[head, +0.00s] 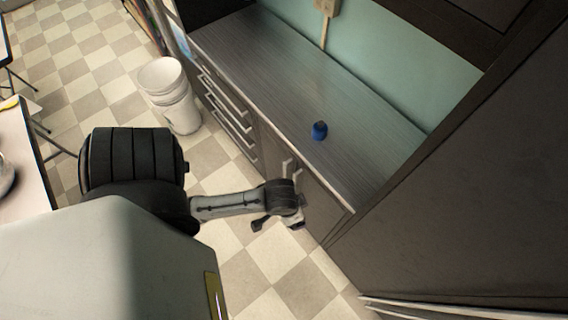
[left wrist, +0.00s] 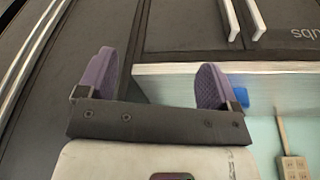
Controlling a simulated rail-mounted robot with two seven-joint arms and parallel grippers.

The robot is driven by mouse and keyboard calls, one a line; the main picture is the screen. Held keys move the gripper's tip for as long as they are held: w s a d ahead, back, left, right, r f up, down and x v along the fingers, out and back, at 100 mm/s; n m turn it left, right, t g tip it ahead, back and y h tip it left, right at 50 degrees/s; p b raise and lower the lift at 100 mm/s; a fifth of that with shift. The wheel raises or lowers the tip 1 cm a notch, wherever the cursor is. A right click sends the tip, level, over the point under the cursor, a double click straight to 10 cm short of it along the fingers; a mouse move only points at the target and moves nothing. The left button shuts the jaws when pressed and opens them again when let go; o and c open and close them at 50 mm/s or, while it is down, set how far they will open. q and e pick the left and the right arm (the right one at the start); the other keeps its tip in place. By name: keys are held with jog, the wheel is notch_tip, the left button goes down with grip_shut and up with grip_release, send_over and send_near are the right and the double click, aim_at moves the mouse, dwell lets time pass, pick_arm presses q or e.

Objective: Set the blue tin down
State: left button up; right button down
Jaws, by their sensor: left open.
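The blue tin (head: 319,131) stands on the grey countertop, set back a little from its front edge, with nothing holding it. It looks small, with a darker top. My left gripper (head: 278,221) is in front of the counter's cabinet doors, apart from the tin. In the left wrist view the two purple finger pads of my left gripper (left wrist: 158,82) are spread wide with nothing between them. A blue patch, the tin (left wrist: 241,96), shows beside the right-hand finger, which partly hides it. My right gripper is in neither view.
The countertop (head: 250,60) is otherwise clear. Cabinet doors and drawers with bar handles (head: 228,118) lie below it. A tall dark cabinet (head: 480,190) bounds the right end. White buckets (head: 172,98) stand on the checkered floor, left of the counter. A wall outlet (left wrist: 293,168) shows too.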

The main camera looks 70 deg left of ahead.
pick_arm(q)
jog(key=s+d+r+m, duration=0.1)
jog(key=s+r, duration=0.1)
jog(key=s+d+r+m, duration=0.1)
jog(key=shift+s+d+r+m+t, duration=0.3)
jog(key=shift+s+t, duration=0.1)
jog(key=shift+r, duration=0.1)
notch_tip(320, 180, up, 9)
jog(key=p, duration=0.9)
